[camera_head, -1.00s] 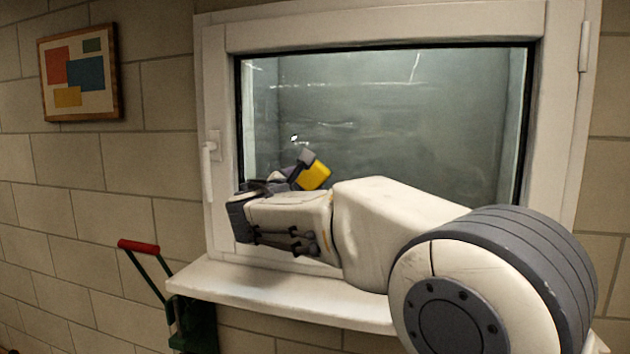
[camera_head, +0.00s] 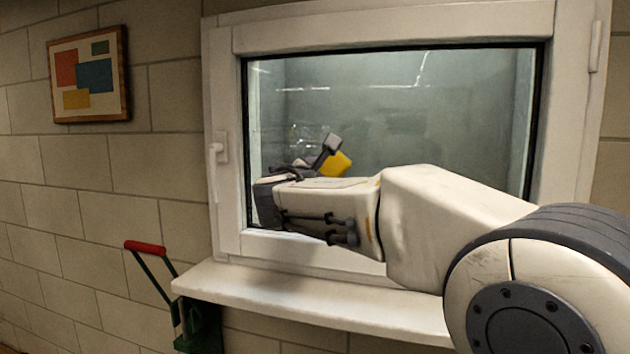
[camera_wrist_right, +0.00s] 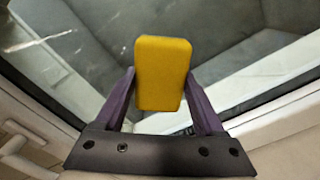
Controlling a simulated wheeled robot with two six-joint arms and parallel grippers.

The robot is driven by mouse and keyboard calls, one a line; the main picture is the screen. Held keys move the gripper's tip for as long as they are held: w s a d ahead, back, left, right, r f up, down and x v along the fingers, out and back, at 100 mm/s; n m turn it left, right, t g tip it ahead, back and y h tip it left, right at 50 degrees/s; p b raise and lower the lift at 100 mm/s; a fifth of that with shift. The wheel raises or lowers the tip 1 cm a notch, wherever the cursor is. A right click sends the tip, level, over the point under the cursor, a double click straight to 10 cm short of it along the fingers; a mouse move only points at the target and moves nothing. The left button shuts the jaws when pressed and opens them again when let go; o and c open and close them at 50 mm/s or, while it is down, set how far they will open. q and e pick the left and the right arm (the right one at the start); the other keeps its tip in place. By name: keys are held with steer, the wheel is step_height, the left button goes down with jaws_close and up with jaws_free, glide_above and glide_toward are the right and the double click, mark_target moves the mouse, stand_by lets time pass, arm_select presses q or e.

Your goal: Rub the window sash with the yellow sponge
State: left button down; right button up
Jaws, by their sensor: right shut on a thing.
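The window sash (camera_head: 228,120) is a white frame around a dark glass pane (camera_head: 420,110), with a white handle (camera_head: 215,165) on its left side. My right gripper (camera_head: 328,150) is in front of the lower left part of the pane. It is shut on the yellow sponge (camera_head: 340,163), which is partly hidden behind a finger in the head view. In the right wrist view the sponge (camera_wrist_right: 162,75) sits between the two fingers, with the glass behind it. I cannot tell whether the sponge touches the glass or sash. My left gripper is not in view.
A white sill (camera_head: 300,300) juts out below the window. A green object with a red handle (camera_head: 145,247) stands by the wall at lower left. A framed picture (camera_head: 90,75) hangs on the block wall.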

steer(key=shift+s+d, duration=0.2)
steer(key=shift+d, duration=0.25)
steer(key=shift+s+d+f+b, duration=0.1)
steer(key=shift+s+d+b, duration=0.1)
steer(key=shift+d+b, duration=0.45)
steer(key=shift+s+d+b, duration=0.2)
steer(key=shift+d+b, duration=0.25)
steer(key=shift+d, duration=0.4)
steer(key=d, duration=0.1)
steer(key=s+d+b, duration=0.1)
steer(key=d, duration=0.1)
steer(key=d+b, duration=0.1)
steer(key=shift+s+d, duration=0.25)
steer(key=b+v, duration=0.1)
steer(key=v, duration=0.5)
steer(key=shift+b, duration=0.35)
steer(key=shift+b+v, duration=0.4)
steer(key=shift+v, duration=1.15)
